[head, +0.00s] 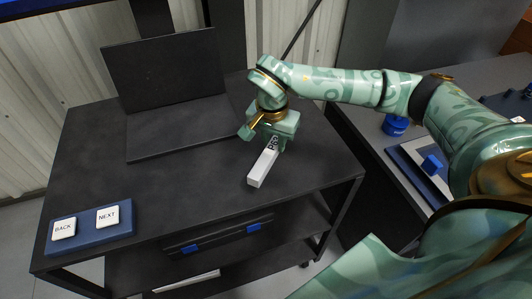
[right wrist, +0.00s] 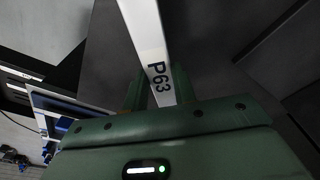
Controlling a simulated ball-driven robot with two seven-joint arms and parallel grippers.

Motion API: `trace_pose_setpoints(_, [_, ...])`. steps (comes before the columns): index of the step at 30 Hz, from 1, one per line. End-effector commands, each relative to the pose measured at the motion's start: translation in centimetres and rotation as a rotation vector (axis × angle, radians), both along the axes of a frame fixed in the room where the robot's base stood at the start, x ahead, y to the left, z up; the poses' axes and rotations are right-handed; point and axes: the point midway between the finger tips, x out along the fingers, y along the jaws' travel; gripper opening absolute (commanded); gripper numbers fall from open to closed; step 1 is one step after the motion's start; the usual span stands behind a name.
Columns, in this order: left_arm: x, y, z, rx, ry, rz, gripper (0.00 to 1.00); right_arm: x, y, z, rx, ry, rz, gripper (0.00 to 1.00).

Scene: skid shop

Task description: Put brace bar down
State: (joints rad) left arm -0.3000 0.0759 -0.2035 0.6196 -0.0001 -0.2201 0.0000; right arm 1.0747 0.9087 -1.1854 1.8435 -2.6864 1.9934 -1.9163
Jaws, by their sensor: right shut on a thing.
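The brace bar (head: 262,168) is a light grey square bar marked P63. My right gripper (head: 271,142) is shut on one end of it, over the dark cart top (head: 200,185). The bar's free end points toward the front of the cart. I cannot tell whether the bar touches the surface. In the right wrist view the bar (right wrist: 148,40) runs up and away from between the fingers (right wrist: 160,98), its label near the grip. My left gripper is not in view.
A dark upright panel (head: 165,72) on a flat base stands at the back left of the cart. A blue pad (head: 85,242) with BACK and NEXT buttons lies at the front left. A bench with blue parts (head: 432,165) stands at right. The middle of the cart top is clear.

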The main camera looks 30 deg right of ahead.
Motion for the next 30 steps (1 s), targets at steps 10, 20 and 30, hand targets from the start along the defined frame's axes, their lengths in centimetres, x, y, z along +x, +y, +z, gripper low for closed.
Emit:
trace_pose_setpoints(10, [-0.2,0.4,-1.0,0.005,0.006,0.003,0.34,1.8,0.6,-3.2,0.000,0.002,0.002,0.01])
trace_pose_setpoints(20, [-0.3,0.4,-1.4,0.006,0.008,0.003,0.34,1.9,0.5,-5.2,-0.001,-0.003,0.001,0.01])
trace_pose_setpoints(30, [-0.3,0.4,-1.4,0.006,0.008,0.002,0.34,1.8,0.5,-5.4,-0.001,-0.003,0.001,0.49])
